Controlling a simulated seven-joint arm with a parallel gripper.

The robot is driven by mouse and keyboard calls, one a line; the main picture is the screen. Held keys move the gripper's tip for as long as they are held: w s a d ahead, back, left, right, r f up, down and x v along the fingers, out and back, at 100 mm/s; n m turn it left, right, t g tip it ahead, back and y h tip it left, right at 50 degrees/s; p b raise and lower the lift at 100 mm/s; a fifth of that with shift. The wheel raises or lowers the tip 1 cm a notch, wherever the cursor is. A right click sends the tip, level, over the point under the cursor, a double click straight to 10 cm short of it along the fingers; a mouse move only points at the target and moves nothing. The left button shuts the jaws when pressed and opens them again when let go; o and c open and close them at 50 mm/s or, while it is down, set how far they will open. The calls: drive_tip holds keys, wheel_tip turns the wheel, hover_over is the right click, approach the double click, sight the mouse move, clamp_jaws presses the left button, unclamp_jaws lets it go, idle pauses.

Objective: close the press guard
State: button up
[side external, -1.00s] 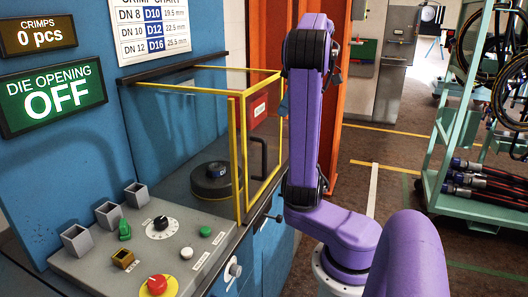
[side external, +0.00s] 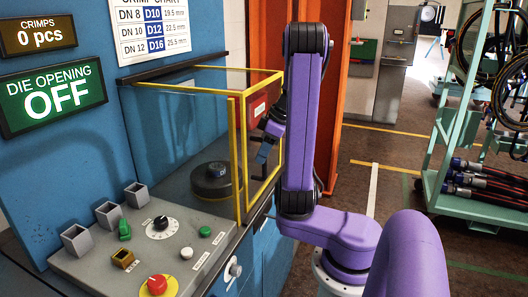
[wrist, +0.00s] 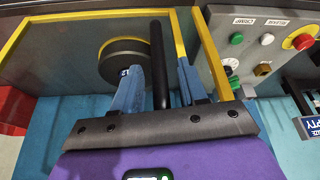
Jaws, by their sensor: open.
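The press guard (side external: 263,128) is a clear panel in a yellow frame with a red sign, standing upright at the right end of the press. Its yellow frame also shows in the wrist view (wrist: 212,55). My gripper (side external: 266,143) is at the guard's outer face in the side view. In the wrist view my gripper (wrist: 159,68) has its two blue fingers apart, with the black bar handle (wrist: 157,45) between them. Whether either finger touches the handle cannot be told. In the side view my gripper covers most of the handle.
A round black die (side external: 212,180) sits on the press bed behind the clear panels. A control panel (side external: 150,245) with buttons, a dial and small bins lies at the front left. An orange post (side external: 330,120) stands behind my arm. A hose rack (side external: 470,190) is at the right.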

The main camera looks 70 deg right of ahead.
drive_tip(key=shift+f, duration=0.1)
clamp_jaws()
drive_tip(key=shift+w+a, duration=0.1)
drive_tip(key=shift+a, duration=2.05)
unclamp_jaws()
drive_tip(key=shift+a, duration=0.1)
drive_tip(key=v, duration=1.7)
drive_tip(key=shift+r, duration=0.25)
